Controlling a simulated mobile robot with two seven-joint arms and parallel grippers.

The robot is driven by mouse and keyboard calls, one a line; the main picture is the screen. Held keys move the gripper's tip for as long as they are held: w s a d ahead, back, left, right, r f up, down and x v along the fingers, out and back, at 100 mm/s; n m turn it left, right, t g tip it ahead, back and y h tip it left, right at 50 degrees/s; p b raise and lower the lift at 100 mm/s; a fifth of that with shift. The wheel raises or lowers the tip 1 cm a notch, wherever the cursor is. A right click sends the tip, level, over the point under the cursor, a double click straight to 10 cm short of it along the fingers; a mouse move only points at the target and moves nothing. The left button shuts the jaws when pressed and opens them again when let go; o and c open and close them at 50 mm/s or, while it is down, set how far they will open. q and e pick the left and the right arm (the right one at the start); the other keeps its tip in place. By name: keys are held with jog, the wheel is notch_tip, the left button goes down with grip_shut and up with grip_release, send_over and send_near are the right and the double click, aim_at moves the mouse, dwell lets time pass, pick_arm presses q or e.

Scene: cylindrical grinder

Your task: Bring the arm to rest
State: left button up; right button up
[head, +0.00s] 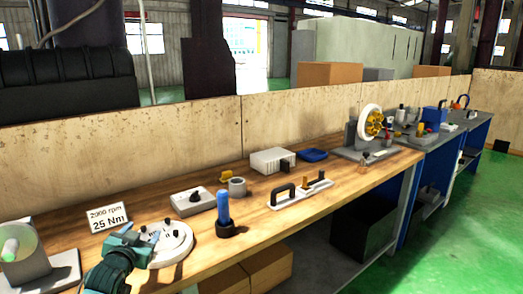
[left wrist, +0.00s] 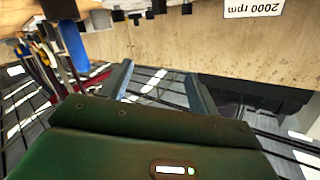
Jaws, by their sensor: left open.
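My left gripper (head: 128,243) is teal and shows at the lower left of the head view, in front of a white round plate with dark knobs (head: 175,248) that it partly overlaps. In the left wrist view the two fingers of the left gripper (left wrist: 160,88) stand wide apart with nothing between them. I cannot tell from the head view whether the gripper touches the plate. My right gripper is in neither view.
The wooden workbench (head: 330,207) runs to the back right. On it stand a sign (head: 108,216), a blue cylinder in a black base (head: 222,208), a grey ring (head: 238,188), a handled white plate (head: 303,192) and a wheel machine (head: 368,125). Green floor (head: 455,235) is clear at right.

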pick_arm(q)
jog(key=shift+m+g+h, duration=0.3)
jog(key=shift+g+h, duration=0.2)
jog(key=shift+g, duration=0.1)
jog(key=s+d+f, duration=0.1)
jog(key=s+f, duration=0.1)
jog(key=s+d+f, duration=0.2)
jog(key=f, duration=0.1)
jog(key=s+d+f, duration=0.1)
jog(key=s+f, duration=0.1)
jog(key=shift+d+f, duration=0.15)
jog(key=shift+f, duration=0.05)
jog(key=s+d+f+g+h, duration=0.1)
jog(key=s+d+f, duration=0.3)
jog(key=s, duration=0.6)
jog(key=s+d+f+g+h, duration=0.1)
jog(key=s+d+f, duration=0.3)
jog(key=s, duration=0.6)
jog(key=s+d+f+g+h, duration=0.1)
jog(key=s+d+f+g, duration=0.1)
jog(key=s+d, duration=0.3)
jog(key=s+f, duration=0.1)
jog(key=s, duration=0.3)
jog(key=shift+s+d+f+n, duration=0.15)
jog(key=shift+s+f+n, duration=0.25)
